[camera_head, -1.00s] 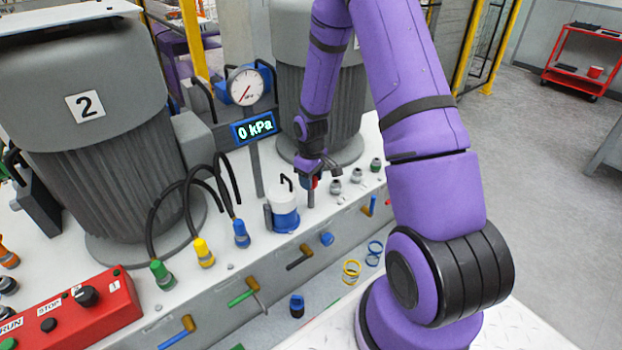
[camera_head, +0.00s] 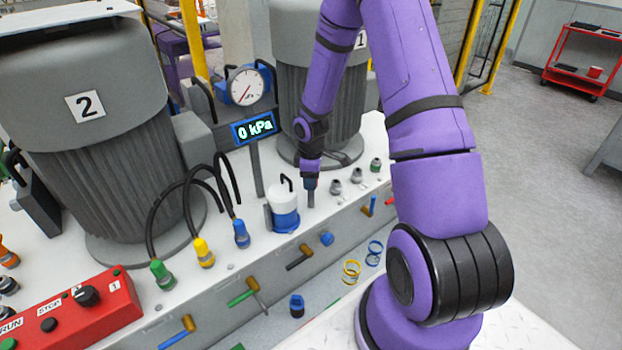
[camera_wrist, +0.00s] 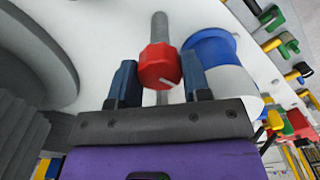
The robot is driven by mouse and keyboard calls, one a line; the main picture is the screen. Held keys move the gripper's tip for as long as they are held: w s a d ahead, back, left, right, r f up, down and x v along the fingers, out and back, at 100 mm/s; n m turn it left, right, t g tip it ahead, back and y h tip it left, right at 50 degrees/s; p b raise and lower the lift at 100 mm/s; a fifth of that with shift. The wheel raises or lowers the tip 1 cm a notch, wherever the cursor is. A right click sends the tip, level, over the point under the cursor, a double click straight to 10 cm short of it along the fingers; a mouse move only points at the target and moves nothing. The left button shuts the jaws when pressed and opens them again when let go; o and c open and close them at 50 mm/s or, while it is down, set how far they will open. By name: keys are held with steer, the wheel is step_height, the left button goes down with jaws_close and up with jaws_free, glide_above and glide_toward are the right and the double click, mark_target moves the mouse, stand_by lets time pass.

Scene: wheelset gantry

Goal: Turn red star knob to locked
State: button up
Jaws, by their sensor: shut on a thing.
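The red star knob (camera_wrist: 159,66) is between the two blue-grey fingers of my gripper (camera_wrist: 159,82) in the wrist view. My gripper is shut on it. A grey threaded rod (camera_wrist: 160,27) stands out beyond the knob. In the head view my gripper (camera_head: 310,184) points down at the white bench top, just right of a blue-and-white canister (camera_head: 285,211). The fingers and arm hide the knob there. I cannot tell the knob's angle or any locked mark.
Close by are the canister's black handle, a gauge post with a 0 kPa display (camera_head: 254,127) and motor 1 (camera_head: 290,95). Several small fittings (camera_head: 345,181) stand to the right. Coloured valve handles (camera_head: 243,297) stick out of the bench front.

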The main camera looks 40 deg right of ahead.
stand_by(0.3)
steer(key=o, duration=0.9)
step_height(320, 180, up, 10)
steer(key=shift+d+f, duration=0.1)
steer(key=shift+f, duration=0.05)
steer(key=shift+r, duration=0.55)
